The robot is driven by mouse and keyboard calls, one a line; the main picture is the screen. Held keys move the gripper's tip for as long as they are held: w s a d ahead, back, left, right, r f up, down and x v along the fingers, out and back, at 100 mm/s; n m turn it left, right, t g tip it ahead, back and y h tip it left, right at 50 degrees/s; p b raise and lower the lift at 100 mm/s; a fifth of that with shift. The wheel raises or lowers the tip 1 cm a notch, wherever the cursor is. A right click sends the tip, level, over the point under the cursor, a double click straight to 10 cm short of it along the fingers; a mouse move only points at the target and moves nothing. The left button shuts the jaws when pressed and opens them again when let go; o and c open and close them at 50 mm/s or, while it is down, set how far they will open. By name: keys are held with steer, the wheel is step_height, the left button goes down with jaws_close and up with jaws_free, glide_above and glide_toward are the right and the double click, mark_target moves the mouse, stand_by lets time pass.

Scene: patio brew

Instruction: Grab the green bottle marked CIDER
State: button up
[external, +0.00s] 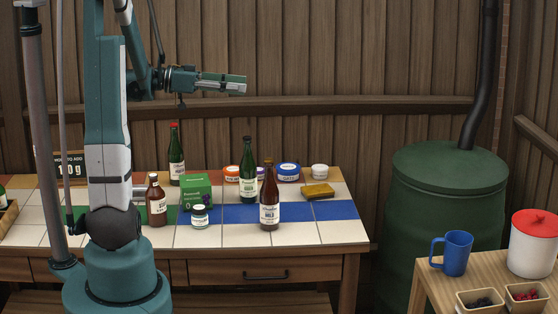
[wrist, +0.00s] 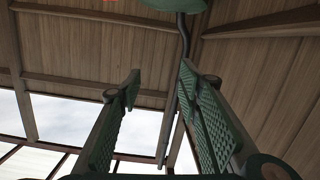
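A tall green bottle (external: 248,180) with a dark top and pale label stands on the tiled table. Another green bottle (external: 176,160) with a red cap stands farther back and left. Part of a green bottle (external: 2,196) shows at the left edge. Their labels are too small to read surely, so I cannot tell which says CIDER. My gripper (external: 238,85) is high above the table, pointing right, well clear of the bottles. In the wrist view my gripper (wrist: 158,80) is open with nothing between its fingers. No bottle shows in that view.
A brown bottle (external: 269,208) marked MILD stands just front-right of the tall green bottle. Another brown bottle (external: 156,205), a green box (external: 196,189), a small jar (external: 200,217), several tubs (external: 288,172) and a sponge (external: 318,191) stand around. The front-right tiles are clear.

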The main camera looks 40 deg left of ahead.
steer(key=a+m+t+h, duration=0.1)
steer(key=a, duration=0.5)
glide_toward(248, 138)
steer(key=shift+w+d+f, duration=0.5)
steer(key=shift+w+d, duration=0.35)
steer(key=shift+b+x, duration=0.4)
steer(key=shift+x, duration=0.9)
steer(key=shift+b+x, duration=0.7)
steer(key=shift+x, duration=1.9)
steer(key=shift+w+a+r, duration=0.1)
steer(key=shift+r, duration=0.1)
jaws_close()
